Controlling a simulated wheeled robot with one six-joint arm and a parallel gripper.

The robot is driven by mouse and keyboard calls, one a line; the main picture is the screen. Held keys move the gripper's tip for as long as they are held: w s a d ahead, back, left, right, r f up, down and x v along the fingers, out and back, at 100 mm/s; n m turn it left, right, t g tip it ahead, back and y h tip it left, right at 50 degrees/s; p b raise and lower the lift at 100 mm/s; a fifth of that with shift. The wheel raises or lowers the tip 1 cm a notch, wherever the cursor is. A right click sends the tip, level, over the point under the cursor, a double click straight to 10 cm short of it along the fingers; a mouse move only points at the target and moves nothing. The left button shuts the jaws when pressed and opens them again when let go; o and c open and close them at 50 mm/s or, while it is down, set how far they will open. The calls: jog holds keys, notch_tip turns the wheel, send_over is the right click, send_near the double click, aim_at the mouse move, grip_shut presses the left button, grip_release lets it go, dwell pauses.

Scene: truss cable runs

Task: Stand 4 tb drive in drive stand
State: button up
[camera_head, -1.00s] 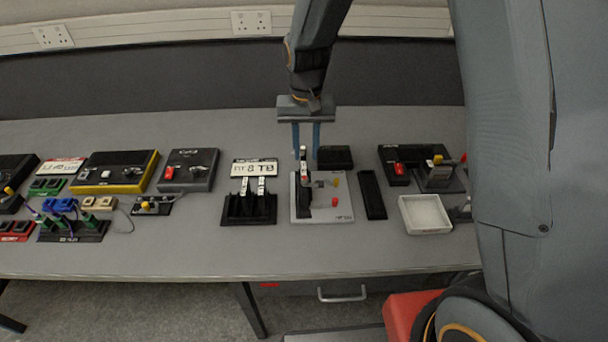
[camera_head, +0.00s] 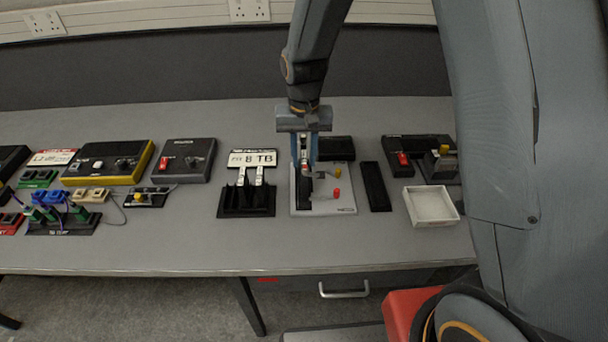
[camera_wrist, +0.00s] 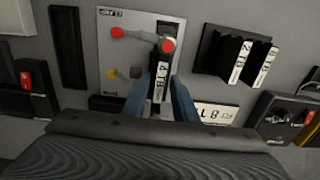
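The 4 TB drive (camera_head: 304,190) is a black upright slab with a white label on its edge. It stands on a pale panel (camera_head: 333,203), and its label shows in the wrist view (camera_wrist: 161,84). My gripper (camera_head: 304,163) is lowered over the drive, with one blue finger on each side. In the wrist view the fingers (camera_wrist: 162,90) flank the label; the gap looks unchanged, and I cannot see firm contact. The drive stand (camera_head: 246,209) is black and slotted, left of the panel. Two labelled drives stand in it, also seen in the wrist view (camera_wrist: 232,52).
An 8 TB sign (camera_head: 252,158) stands behind the stand. The panel carries a red knob (camera_head: 336,191) and a yellow knob (camera_head: 337,172) beside the drive. A black strip (camera_head: 376,187) and a white tray (camera_head: 431,206) lie to the right. The table front is clear.

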grip_shut()
jog(key=shift+r, duration=0.15)
jog(key=shift+r+p, duration=3.3)
jog(key=shift+r, duration=1.1)
